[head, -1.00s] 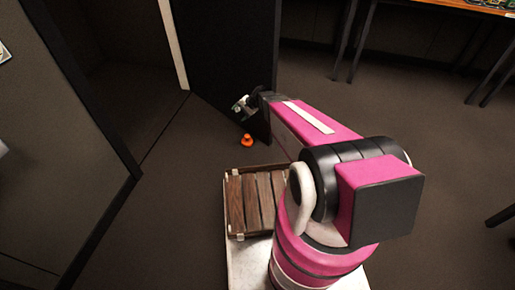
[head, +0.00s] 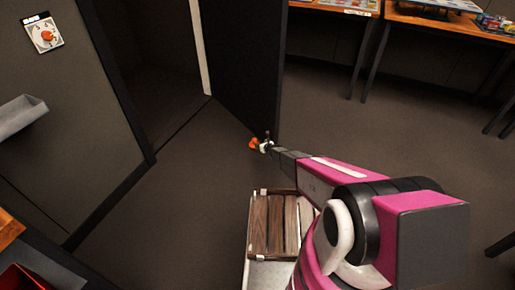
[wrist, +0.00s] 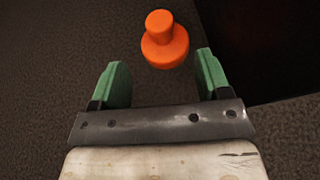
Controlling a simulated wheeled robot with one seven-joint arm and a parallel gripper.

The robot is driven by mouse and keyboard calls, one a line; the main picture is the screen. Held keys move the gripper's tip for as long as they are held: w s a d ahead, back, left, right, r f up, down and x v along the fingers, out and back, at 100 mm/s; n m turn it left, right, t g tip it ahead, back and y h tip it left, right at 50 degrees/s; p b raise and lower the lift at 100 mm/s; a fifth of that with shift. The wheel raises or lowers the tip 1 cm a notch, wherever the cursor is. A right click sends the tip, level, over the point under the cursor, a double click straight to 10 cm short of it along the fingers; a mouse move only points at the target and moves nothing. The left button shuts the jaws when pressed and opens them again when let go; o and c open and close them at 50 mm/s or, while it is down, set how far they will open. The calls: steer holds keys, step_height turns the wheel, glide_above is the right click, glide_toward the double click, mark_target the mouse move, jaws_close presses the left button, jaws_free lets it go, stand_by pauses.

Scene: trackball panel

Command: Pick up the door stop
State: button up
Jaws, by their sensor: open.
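The door stop is a small orange piece with a round base and a knob on top. It stands on the dark carpet by the foot of the open dark door in the head view (head: 253,143). In the wrist view the door stop (wrist: 165,42) lies just beyond the fingertips, roughly centred between them. My gripper (wrist: 160,68) is open and empty, its green fingers apart on either side. In the head view my gripper (head: 265,146) is beside the door stop, partly covering its right side.
The dark door (head: 240,60) stands open close behind the door stop. A wooden slatted crate (head: 257,225) rides on my base. Desks (head: 400,18) with dark legs stand at the back right. Carpet to the left of the door stop is clear.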

mark_target(254, 139)
steer(key=x, duration=0.5)
steer(key=shift+w+a, duration=0.1)
steer(key=shift+w, duration=0.05)
steer(key=shift+x, duration=2.55)
steer(key=c, duration=1.2)
jaws_close()
steer(key=shift+r, duration=0.1)
